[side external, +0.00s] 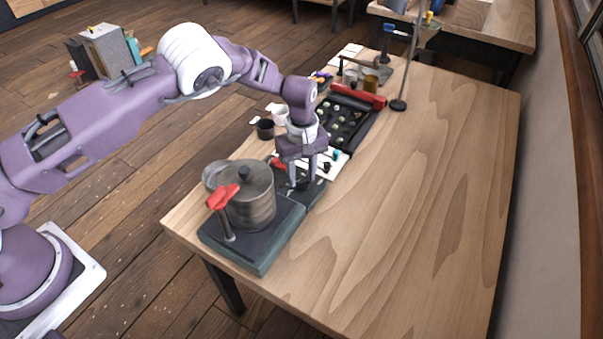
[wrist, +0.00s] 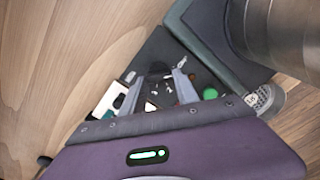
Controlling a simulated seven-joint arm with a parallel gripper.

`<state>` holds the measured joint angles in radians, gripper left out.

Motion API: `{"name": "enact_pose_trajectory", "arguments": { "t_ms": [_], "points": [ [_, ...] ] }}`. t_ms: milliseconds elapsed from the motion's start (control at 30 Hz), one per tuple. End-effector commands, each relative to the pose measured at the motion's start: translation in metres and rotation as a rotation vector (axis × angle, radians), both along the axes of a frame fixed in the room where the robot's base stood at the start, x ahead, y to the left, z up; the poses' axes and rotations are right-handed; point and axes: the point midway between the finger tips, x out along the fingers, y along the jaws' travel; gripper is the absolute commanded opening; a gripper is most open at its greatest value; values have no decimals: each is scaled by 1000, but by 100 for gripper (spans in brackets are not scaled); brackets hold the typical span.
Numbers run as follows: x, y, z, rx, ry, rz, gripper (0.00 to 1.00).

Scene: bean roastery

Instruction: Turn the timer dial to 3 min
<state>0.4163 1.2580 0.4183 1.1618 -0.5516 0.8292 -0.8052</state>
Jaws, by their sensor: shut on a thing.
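A dark control panel (side external: 314,196) lies flat on the table, under my gripper (side external: 302,184). My gripper points down at it, with its two fingers a little apart. In the wrist view, my gripper (wrist: 157,80) is shut on a small dark knob, the timer dial (wrist: 158,69), which sits between the fingertips on the panel (wrist: 155,47). Small white marks show near the fingers, but they are too small to read. Which mark the dial points to cannot be told. In the side view the fingers hide the dial.
A metal pot (side external: 250,200) with a red-handled lever (side external: 223,198) stands on a dark green base (side external: 262,252) close in front of my gripper. A green button (wrist: 210,93) sits beside the fingers. A black tray (side external: 345,122) lies behind. The table's right side (side external: 430,200) is clear.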

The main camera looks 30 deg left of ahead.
Motion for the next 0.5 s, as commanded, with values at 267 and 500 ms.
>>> {"name": "enact_pose_trajectory", "arguments": {
  "t_ms": [267, 500],
  "points": [
    [1, -1, 1, -1, 0, -243, 0],
    [2, -3, 1, -2, -1, -472, 0]
  ]
}}
